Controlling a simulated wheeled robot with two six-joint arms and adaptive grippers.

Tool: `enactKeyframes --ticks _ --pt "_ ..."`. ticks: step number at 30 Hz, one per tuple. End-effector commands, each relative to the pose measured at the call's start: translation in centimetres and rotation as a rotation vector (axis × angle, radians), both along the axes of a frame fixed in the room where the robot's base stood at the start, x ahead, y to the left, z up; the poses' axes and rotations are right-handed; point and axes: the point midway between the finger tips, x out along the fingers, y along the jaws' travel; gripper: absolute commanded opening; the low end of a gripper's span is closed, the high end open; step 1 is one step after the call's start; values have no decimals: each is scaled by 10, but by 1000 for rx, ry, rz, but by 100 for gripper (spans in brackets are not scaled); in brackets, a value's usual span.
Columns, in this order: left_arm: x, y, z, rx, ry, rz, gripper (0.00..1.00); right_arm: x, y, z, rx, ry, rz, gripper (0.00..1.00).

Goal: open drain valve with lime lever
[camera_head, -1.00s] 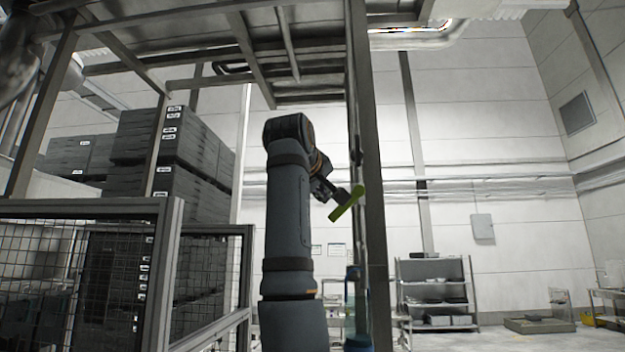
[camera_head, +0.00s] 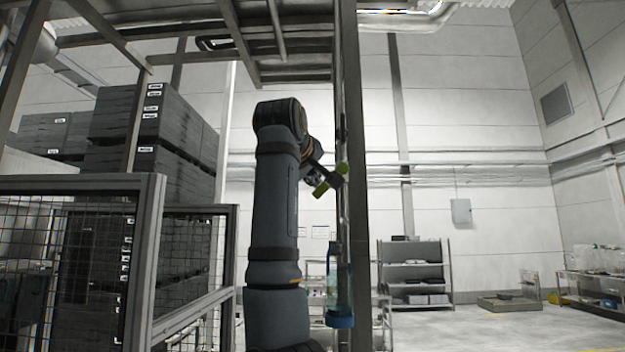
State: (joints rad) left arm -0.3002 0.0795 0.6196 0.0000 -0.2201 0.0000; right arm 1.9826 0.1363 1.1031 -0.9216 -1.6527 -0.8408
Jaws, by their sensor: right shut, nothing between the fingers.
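The lime lever (camera_head: 321,188) is a short flat bar beside the tall dark post, tilted from lower left to upper right. Its middle is hidden behind my right gripper (camera_head: 337,180), and its upper end shows beyond. My right gripper is shut and small in the view. It overlaps the lever, but I cannot tell whether they touch. The drain valve body is not clear behind my arm and gripper. My left gripper is not in view.
The dark post (camera_head: 352,120) stands just right of the gripper. A clear bluish cylinder with a blue base (camera_head: 339,322) is below. A mesh fence (camera_head: 150,260) and stacked grey crates (camera_head: 155,115) are left. A shelf rack (camera_head: 412,264) stands farther back; open floor lies right.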

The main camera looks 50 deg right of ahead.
Motion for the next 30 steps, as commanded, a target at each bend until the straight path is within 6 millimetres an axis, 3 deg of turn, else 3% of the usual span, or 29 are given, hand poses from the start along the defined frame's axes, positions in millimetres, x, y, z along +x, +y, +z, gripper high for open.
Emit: enactKeyframes --ticks 11,30 --pt "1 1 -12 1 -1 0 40 -2 -2 -10 -57 70 -2 0" --pt "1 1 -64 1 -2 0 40 -21 -18 -37 -369 435 -4 0"
